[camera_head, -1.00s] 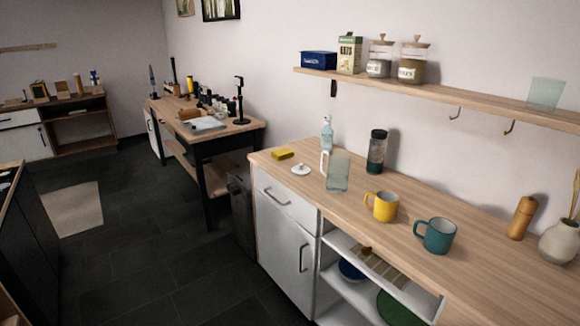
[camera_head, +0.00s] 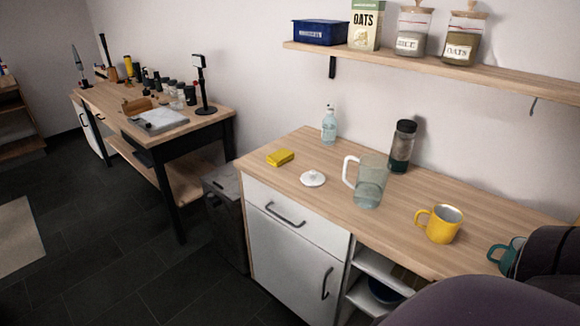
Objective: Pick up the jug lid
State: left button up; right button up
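The jug lid (camera_head: 312,179) is a small white round lid with a knob, lying on the wooden counter (camera_head: 300,205) near its front left part. The glass jug (camera_head: 369,183) with a white handle stands upright to the right of the lid, apart from it and without a lid on top. A dark purple and black part of my own arm fills the lower right corner. Neither gripper shows in the head view.
A yellow sponge (camera_head: 280,158) lies left of the lid. A clear bottle (camera_head: 329,126), a dark tumbler (camera_head: 402,146), a yellow mug (camera_head: 440,223) and a partly covered teal mug (camera_head: 503,255) stand on the counter. A shelf (camera_head: 440,67) hangs above. Dark floor lies left of the cabinet.

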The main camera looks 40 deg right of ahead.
aim_at(312, 179)
jog(key=i, duration=1.3)
jog(key=i+j+z, duration=0.1)
jog(key=i, duration=1.25)
jog(key=i+z, duration=0.15)
jog(key=z, duration=2.55)
